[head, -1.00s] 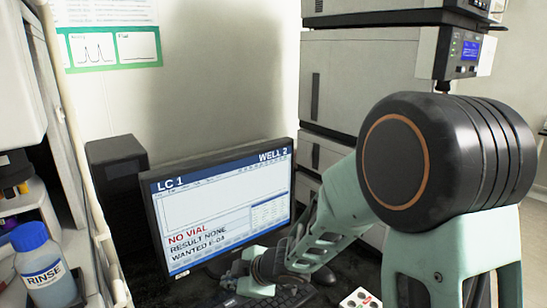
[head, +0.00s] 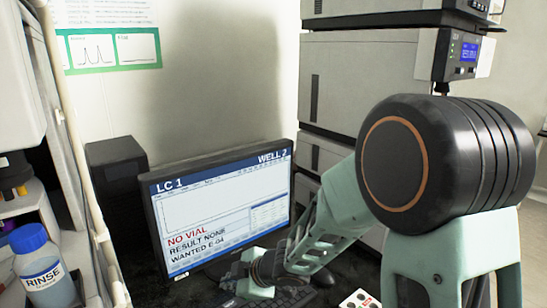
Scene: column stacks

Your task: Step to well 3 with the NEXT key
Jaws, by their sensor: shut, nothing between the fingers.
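The monitor (head: 225,205) shows "LC 1" at top left and "WELL 2" at top right. Below a flat plot it reads "NO VIAL", "RESULT NONE" and "WANTED E-04". My gripper (head: 256,288) is low in front of the monitor's lower right, by the dark keyboard (head: 292,298). It is shut and empty; its fingertips are hard to make out, and I cannot tell whether they touch anything. A white pad with dark and red marks (head: 360,299) lies at the bottom edge, partly cut off. I cannot read a NEXT label anywhere.
A RINSE bottle with a blue cap (head: 45,268) stands at the lower left beside a pale pipe (head: 85,185). A dark box (head: 116,163) is behind the monitor. A tall instrument stack (head: 368,85) rises behind my arm, which hides part of it.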

